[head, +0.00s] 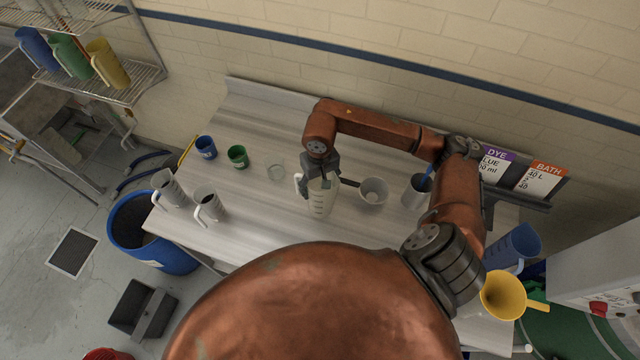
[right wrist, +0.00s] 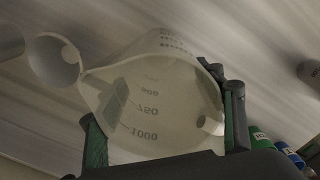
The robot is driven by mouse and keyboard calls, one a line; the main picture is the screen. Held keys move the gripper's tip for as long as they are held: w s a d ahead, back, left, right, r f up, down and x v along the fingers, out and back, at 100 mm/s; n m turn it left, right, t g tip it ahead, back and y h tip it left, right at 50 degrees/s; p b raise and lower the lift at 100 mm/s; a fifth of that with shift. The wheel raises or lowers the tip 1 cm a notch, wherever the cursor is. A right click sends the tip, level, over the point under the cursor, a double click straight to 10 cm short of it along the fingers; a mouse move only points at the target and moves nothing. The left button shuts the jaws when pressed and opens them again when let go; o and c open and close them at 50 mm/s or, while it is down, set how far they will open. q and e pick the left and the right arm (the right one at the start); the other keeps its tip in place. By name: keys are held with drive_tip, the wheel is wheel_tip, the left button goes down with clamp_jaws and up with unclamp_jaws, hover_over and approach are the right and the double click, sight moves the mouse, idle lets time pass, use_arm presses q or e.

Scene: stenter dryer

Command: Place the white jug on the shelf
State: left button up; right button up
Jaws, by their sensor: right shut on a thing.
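The white jug (head: 320,202), translucent with printed graduation marks, is upright at the middle of the long grey table. My right gripper (head: 321,180) is over its far side, with the fingers closed on the jug. In the right wrist view the jug (right wrist: 155,100) fills the space between the two fingers of the gripper (right wrist: 165,128). I cannot tell whether its base touches the table. The shelf (head: 143,84) is a wire rack at the upper left, with a blue, a green and a yellow jug standing in a row on it. My left gripper is not in view.
On the table (head: 262,228), a blue cup (head: 206,147), a green cup (head: 238,156), a clear beaker (head: 276,169) and two pale handled jugs (head: 209,206) stand left. A blue bin (head: 165,255) is beyond the left end.

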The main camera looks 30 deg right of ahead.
drive_tip(key=shift+f, duration=0.4)
drive_tip(key=o, duration=1.1)
drive_tip(key=shift+b, duration=0.35)
drive_tip(key=o, duration=0.4)
drive_tip(key=shift+o, duration=0.2)
drive_tip(key=shift+r, duration=0.15)
